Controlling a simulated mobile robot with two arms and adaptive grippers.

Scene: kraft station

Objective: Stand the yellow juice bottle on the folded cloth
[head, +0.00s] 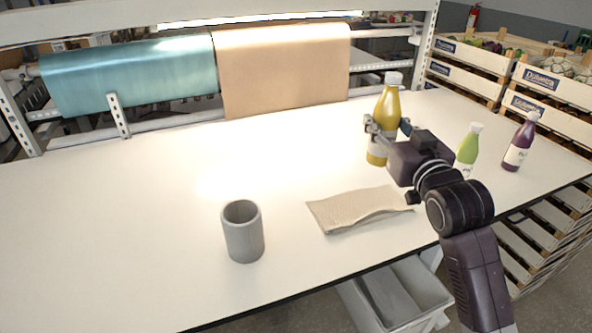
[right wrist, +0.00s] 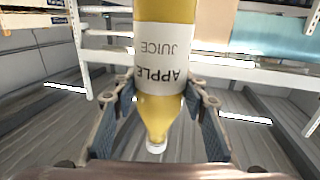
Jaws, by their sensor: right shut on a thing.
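The yellow juice bottle (head: 388,105) is upright behind the folded cloth, towards the back right of the table. My right gripper (head: 387,128) is shut around its middle. In the right wrist view the bottle (right wrist: 165,40) appears upside down, with its "APPLE JUICE" label and white cap between the two fingers (right wrist: 160,115). I cannot tell whether its base touches the table. The folded beige cloth (head: 355,208) lies flat near the front edge, in front of the bottle and apart from it, with nothing on it. My left gripper is not in view.
A grey cup (head: 242,232) stands left of the cloth. A green bottle (head: 468,145) and a purple bottle (head: 519,142) stand to the right, beyond my right wrist. The white table (head: 120,230) is clear at left. Paper rolls hang behind; crates stand at right.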

